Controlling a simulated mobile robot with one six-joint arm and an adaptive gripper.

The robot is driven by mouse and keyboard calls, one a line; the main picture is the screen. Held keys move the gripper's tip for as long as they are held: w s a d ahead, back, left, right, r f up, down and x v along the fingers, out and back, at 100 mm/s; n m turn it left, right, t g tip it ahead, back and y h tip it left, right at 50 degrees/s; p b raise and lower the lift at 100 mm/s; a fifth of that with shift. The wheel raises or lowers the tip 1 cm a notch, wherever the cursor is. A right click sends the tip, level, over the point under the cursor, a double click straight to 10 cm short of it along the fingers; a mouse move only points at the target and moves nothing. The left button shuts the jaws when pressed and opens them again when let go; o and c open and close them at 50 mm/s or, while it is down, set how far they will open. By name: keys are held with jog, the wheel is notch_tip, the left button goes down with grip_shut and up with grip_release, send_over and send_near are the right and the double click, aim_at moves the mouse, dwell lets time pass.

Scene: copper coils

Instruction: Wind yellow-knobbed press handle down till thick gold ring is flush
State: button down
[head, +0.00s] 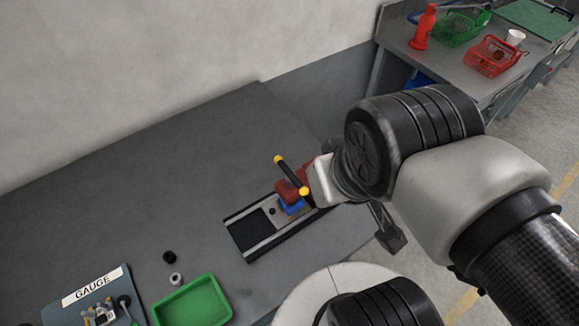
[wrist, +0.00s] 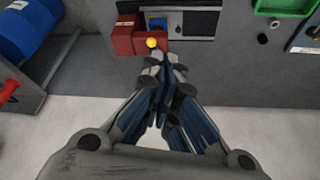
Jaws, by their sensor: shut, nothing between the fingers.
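The press is a red block (head: 288,192) with a blue part (head: 292,206), on a dark rail base (head: 248,244) on the grey bench. Its dark handle bar slants across the top, with a yellow knob (head: 278,159) at the upper-left end and another yellow knob (head: 304,190) at the lower-right end. In the wrist view, one yellow knob (wrist: 151,43) shows in front of the red block (wrist: 123,38). My gripper (wrist: 161,62) is shut and empty, its fingertips close beside that knob; I cannot tell whether they touch. I cannot make out the thick gold ring.
A green tray (head: 192,303), a black ring (head: 169,257), a pale ring (head: 176,278) and a gauge board (head: 92,287) lie left on the bench. The bench middle is clear. A red bottle (head: 423,27) and baskets stand on another table. A blue drum (wrist: 28,28) is beyond the bench edge.

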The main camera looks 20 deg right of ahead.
jog(key=c, duration=2.4)
grip_release()
jog(key=c, duration=2.1)
grip_release()
jog(key=shift+w+r, duration=0.1)
jog(key=shift+w, duration=0.2)
jog(key=o, duration=0.4)
jog(key=shift+n+g, duration=0.4)
jog(key=shift+g, duration=0.2)
jog(key=w+p, duration=0.3)
jog(key=w, duration=0.1)
jog(key=shift+w+r, duration=0.1)
jog(key=shift+w, duration=0.25)
jog(key=shift+o, duration=0.5)
jog(key=shift+n+g, duration=0.4)
jog(key=shift+g, duration=0.2)
jog(key=w+p, duration=0.1)
jog(key=w+f, duration=0.1)
jog(key=w, duration=0.1)
jog(key=w+f+p, duration=0.1)
jog(key=w, duration=0.1)
jog(key=shift+p, duration=0.35)
jog(key=n+g+p, duration=0.2)
jog(key=p, duration=0.3)
send_over(290, 173)
notch_tip(290, 173, down, 11)
jog(key=shift+f, duration=0.2)
